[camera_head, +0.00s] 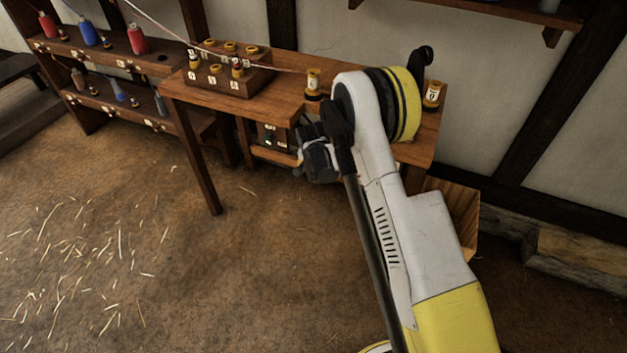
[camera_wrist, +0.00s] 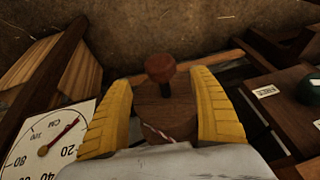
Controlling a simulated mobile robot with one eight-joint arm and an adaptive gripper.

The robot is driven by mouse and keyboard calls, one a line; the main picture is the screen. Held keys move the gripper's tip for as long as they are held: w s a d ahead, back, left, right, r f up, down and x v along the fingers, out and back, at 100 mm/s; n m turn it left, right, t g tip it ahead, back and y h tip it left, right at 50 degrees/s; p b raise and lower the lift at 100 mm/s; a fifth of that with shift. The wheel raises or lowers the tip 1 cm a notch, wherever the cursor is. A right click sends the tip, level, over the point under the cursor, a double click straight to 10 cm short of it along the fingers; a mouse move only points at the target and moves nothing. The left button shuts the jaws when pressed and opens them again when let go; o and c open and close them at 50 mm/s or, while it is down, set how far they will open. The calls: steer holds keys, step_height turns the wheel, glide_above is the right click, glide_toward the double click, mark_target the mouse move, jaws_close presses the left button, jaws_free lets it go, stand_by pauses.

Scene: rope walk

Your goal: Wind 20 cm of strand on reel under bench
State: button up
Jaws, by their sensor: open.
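In the wrist view my gripper (camera_wrist: 163,95) has its two yellow fingers spread, one on each side of a wooden disc (camera_wrist: 152,112), which looks like the reel. A red-brown knob (camera_wrist: 160,68) on a dark stem stands on the disc, in the gap between the fingers, with space on both sides. A short piece of pink-and-white strand (camera_wrist: 157,132) shows at the disc's near edge. A white CM dial (camera_wrist: 25,145) lies at left; its magenta pointer points between 100 and 20. In the head view my gripper (camera_head: 316,160) is at the bench's (camera_head: 287,68) front edge; the reel is hidden there.
A dark green button (camera_wrist: 311,90) beside a white label sits at right in the wrist view. A bobbin block (camera_head: 228,78) and two separate yellow spools stand on the bench. Shelves of spools (camera_head: 120,70) stand at left. Straw-strewn floor is open at front left.

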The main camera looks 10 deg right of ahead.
steer(key=b+x, duration=0.3)
steer(key=x, duration=0.5)
steer(key=shift+f, duration=0.15)
steer(key=c, duration=1.2)
